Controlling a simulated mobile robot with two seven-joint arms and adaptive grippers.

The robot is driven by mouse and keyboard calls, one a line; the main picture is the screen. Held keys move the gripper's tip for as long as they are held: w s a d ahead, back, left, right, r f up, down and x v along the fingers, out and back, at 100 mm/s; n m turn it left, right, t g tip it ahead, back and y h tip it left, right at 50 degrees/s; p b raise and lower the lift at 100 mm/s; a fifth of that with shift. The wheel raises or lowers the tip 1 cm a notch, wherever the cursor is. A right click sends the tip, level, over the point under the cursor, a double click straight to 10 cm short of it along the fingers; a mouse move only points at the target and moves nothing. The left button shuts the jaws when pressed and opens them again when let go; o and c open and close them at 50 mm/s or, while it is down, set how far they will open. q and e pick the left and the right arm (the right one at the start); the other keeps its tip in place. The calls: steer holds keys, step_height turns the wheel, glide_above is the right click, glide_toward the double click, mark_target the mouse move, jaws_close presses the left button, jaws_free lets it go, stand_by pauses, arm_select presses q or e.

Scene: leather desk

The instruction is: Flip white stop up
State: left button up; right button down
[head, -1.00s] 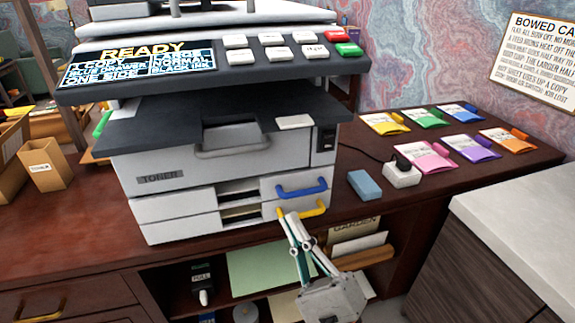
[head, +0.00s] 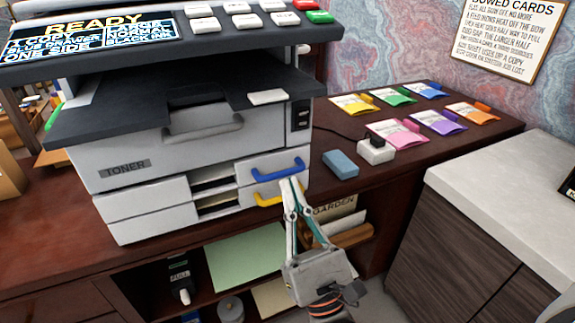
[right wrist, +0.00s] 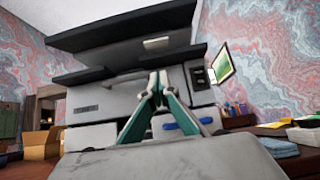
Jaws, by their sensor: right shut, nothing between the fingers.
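A small flat white piece (head: 268,97), which looks like the white stop, lies flat near the right front edge of the copier's dark tray (head: 215,120). In the right wrist view a pale piece (right wrist: 156,43) shows above the fingers, under the dark upper part of the copier. My right gripper (head: 291,184) is shut and empty. Its fingertips are in front of the copier's lower right drawers, overlapping the blue handle (head: 278,171) and yellow handle (head: 268,199) in the picture, below the white piece and apart from it. My left gripper is not in view.
The copier (head: 140,165) stands on a dark red desk (head: 40,235). A pale-topped cabinet (head: 500,180) stands at the right.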

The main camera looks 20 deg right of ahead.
mark_target(268, 96)
arm_select(q)
steer(key=p, duration=0.1)
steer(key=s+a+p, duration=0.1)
steer(key=p, duration=0.1)
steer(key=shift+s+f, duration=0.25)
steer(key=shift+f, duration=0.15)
arm_select(e)
steer(key=w+r, duration=0.6)
steer(key=r, duration=0.4)
steer(key=shift+a, duration=0.15)
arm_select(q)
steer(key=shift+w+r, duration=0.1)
arm_select(e)
steer(key=shift+r, duration=0.1)
